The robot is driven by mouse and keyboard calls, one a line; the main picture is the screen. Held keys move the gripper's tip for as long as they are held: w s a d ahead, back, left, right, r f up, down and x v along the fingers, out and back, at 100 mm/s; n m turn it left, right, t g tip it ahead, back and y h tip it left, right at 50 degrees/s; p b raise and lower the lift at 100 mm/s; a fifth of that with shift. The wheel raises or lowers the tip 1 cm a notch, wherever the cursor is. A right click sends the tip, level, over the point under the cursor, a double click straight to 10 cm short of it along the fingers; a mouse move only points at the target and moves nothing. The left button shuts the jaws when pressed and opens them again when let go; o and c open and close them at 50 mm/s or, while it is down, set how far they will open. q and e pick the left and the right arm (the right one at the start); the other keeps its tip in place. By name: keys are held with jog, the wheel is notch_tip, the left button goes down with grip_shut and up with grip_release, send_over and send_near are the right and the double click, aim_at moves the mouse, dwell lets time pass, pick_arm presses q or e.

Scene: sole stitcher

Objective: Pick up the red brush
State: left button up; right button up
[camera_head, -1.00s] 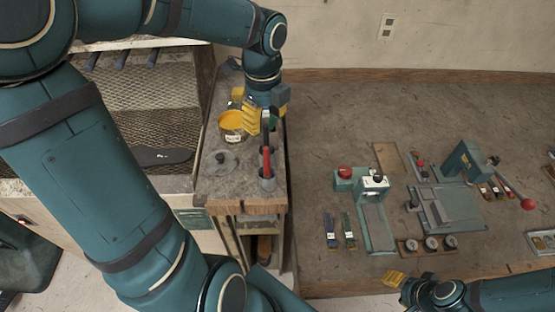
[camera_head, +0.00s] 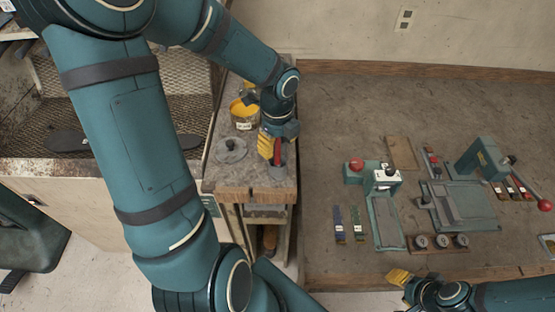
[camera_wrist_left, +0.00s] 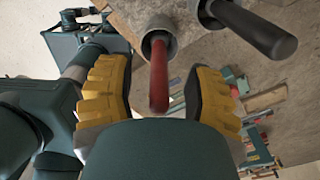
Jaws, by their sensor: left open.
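The red brush (camera_head: 277,151) stands handle-up in a small grey holder (camera_head: 277,172) near the front of the narrow side bench. In the left wrist view, the red handle (camera_wrist_left: 159,82) rises from a round grey cup (camera_wrist_left: 158,42). My left gripper (camera_head: 268,147) is open, with its yellow fingers on either side of the red handle. The left wrist view shows a gap between the handle and each finger. The brush's lower end is hidden inside the holder. My right gripper (camera_head: 400,277) is at the front edge of the large table, well away from the brush.
A black-handled tool (camera_wrist_left: 258,28) stands in a neighbouring cup, close to my left gripper. A yellow pot (camera_head: 245,124) and a grey lidded dish (camera_head: 231,149) sit on the side bench. A green press (camera_head: 384,180) stands on the large table.

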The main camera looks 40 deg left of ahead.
pick_arm(q)
jog(key=shift+f, duration=0.25)
grip_shut()
jog(key=shift+r, duration=0.1)
